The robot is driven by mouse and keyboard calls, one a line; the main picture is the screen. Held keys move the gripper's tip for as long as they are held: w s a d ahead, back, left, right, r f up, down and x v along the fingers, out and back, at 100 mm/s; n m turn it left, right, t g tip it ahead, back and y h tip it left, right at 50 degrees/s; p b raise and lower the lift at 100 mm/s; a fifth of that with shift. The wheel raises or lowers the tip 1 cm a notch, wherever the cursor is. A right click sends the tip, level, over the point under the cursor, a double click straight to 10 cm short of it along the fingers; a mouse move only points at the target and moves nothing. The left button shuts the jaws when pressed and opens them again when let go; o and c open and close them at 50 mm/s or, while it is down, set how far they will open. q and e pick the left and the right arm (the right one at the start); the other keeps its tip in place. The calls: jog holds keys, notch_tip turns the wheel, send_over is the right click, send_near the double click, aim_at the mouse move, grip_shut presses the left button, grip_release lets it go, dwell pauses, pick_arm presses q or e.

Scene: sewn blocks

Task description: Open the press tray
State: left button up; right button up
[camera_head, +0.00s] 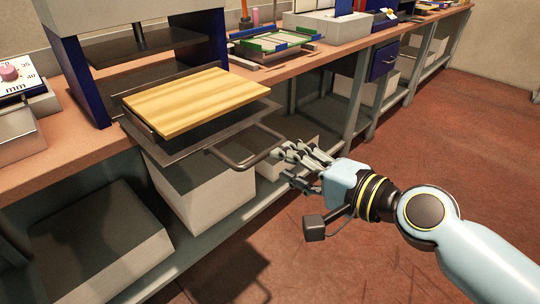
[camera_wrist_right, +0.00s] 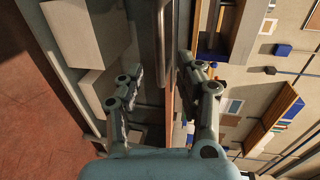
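The press tray (camera_head: 188,152) is a dark flat metal plate with a light wooden board (camera_head: 195,100) on it. It juts out from the press past the bench's front edge. Its bent bar handle (camera_head: 262,157) points toward my right gripper (camera_head: 285,163). In the right wrist view the handle (camera_wrist_right: 162,45) appears as a grey bar lying between the two spread fingers of my right gripper (camera_wrist_right: 161,70). The fingers look apart from the bar; exact depth is hard to tell. My left gripper is not in view.
The press (camera_head: 85,75) has dark blue posts and stands on the brown bench (camera_head: 60,150). Pale boxes (camera_head: 200,195) sit on the shelf below. Green-and-blue frames (camera_head: 275,42) lie farther along the bench. The red floor (camera_head: 440,130) at right is clear.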

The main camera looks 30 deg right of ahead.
jog(key=v, duration=0.5)
jog(key=shift+w, duration=0.15)
jog(key=s+d+f+n+g+h, duration=0.1)
jog(key=s+d+f+g, duration=0.1)
jog(key=f, duration=0.7)
jog(key=s+d+f+n+g+h, duration=0.1)
jog(key=s+d+f+g+h, duration=0.1)
jog(key=f, duration=0.8)
jog(key=s+d+f+n+g+h, duration=0.1)
jog(key=s+d+f+g, duration=0.1)
jog(key=f, duration=0.7)
jog(key=s+f+n+g, duration=0.2)
jog(key=s+f, duration=0.4)
jog(key=s, duration=0.4)
jog(key=s+d+f+n+g+h, duration=0.1)
jog(key=s+f+n+g, duration=0.2)
jog(key=s, duration=0.6)
jog(key=s+d+f+n+g+h, duration=0.1)
jog(key=s+f+n+g, duration=0.1)
jog(key=s+f+n, duration=0.4)
jog(key=s+f, duration=0.4)
jog(key=shift+s+g, duration=0.35)
jog(key=shift+g, duration=0.05)
